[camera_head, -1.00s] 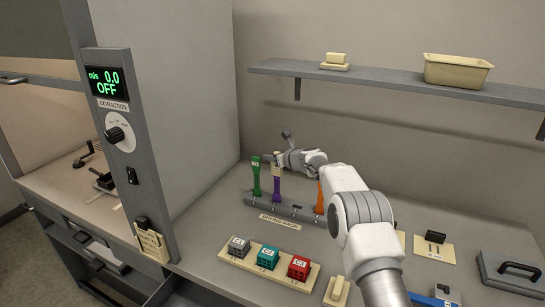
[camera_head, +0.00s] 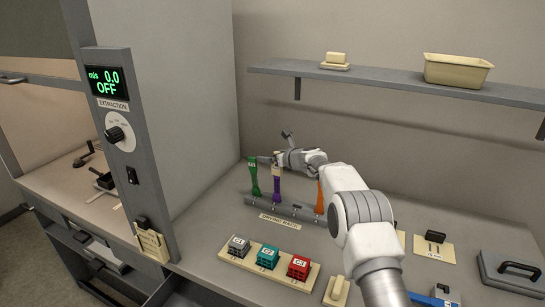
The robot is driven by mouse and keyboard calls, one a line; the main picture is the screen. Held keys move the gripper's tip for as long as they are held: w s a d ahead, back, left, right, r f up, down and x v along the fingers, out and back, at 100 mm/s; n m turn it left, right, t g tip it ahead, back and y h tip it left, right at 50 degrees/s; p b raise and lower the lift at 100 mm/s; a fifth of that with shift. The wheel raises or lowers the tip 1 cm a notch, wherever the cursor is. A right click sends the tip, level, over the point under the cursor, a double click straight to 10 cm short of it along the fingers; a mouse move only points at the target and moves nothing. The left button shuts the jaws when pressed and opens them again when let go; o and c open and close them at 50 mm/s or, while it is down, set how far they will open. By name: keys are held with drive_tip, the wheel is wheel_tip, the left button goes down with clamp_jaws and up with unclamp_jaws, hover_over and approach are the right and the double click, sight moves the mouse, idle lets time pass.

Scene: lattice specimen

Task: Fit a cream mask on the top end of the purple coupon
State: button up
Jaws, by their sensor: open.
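The purple coupon (camera_head: 277,189) stands upright in the drying rack (camera_head: 290,208), between a green coupon (camera_head: 254,178) and an orange one (camera_head: 319,197). A small cream piece, which looks like a mask (camera_head: 277,171), is at the purple coupon's top end. How fully it is seated cannot be seen at this size. My gripper (camera_head: 271,160) is open at the top of the purple coupon, reaching in from the right, close to the cream piece. Its fingers are small and partly hide the coupon's top.
A cream tray (camera_head: 311,278) with grey, teal and red blocks lies in front of the rack. A wall shelf (camera_head: 400,80) holds a cream bin (camera_head: 457,71) and a small cream block. The extraction cabinet (camera_head: 130,160) stands at left.

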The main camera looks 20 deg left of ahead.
drive_tip(key=b+v, duration=0.4)
drive_tip(key=b, duration=0.1)
drive_tip(key=shift+s+d, duration=0.15)
drive_tip(key=shift+d, duration=0.05)
drive_tip(key=shift+s+d+r, duration=0.1)
drive_tip(key=shift+s+r, duration=0.05)
drive_tip(key=shift+r, duration=0.05)
drive_tip(key=shift+d, duration=0.1)
idle(0.3)
drive_tip(key=b+v, duration=0.3)
drive_tip(key=v, duration=1.4)
drive_tip(key=shift+r, duration=0.25)
drive_tip(key=shift+s, duration=0.1)
